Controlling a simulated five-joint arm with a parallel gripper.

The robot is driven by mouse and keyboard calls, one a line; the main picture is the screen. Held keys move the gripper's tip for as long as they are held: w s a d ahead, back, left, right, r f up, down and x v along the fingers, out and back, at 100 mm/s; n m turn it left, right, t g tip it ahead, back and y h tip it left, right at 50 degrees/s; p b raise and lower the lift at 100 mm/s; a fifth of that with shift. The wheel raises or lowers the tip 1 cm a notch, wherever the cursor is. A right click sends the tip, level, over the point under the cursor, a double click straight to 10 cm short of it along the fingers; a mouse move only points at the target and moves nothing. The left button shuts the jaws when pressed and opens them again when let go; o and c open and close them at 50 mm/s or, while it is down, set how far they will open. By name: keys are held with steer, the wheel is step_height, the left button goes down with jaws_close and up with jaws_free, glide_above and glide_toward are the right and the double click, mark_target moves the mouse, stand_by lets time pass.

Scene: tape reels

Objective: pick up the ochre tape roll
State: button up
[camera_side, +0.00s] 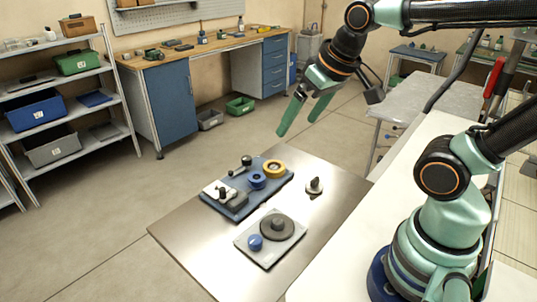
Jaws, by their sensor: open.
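The ochre tape roll (274,169) lies at the far right end of a blue-grey board (224,209) on the metal table. A blue roll (257,180) lies beside it, to its left and nearer the camera. My gripper (301,117) is in the air, up and to the right of the ochre roll in the picture. Its two green fingers point down and to the left, apart from each other. It is open, with nothing visible between the fingers, and well clear of the rolls.
The same board also carries a white-and-dark device (226,194). A small dark knobbed piece (315,186) stands right of the board. The metal table (190,246) is bare at the left.

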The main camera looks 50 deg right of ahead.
steer(key=w+d+f+m+g, duration=0.2)
steer(key=w+d+m, duration=0.2)
steer(key=w+m, duration=0.4)
steer(key=m+g, duration=0.3)
steer(key=m, duration=0.6)
glide_above(274, 167)
step_height(274, 167, down, 10)
step_height(274, 167, down, 12)
steer(key=shift+f, duration=0.15)
steer(key=c, duration=1.2)
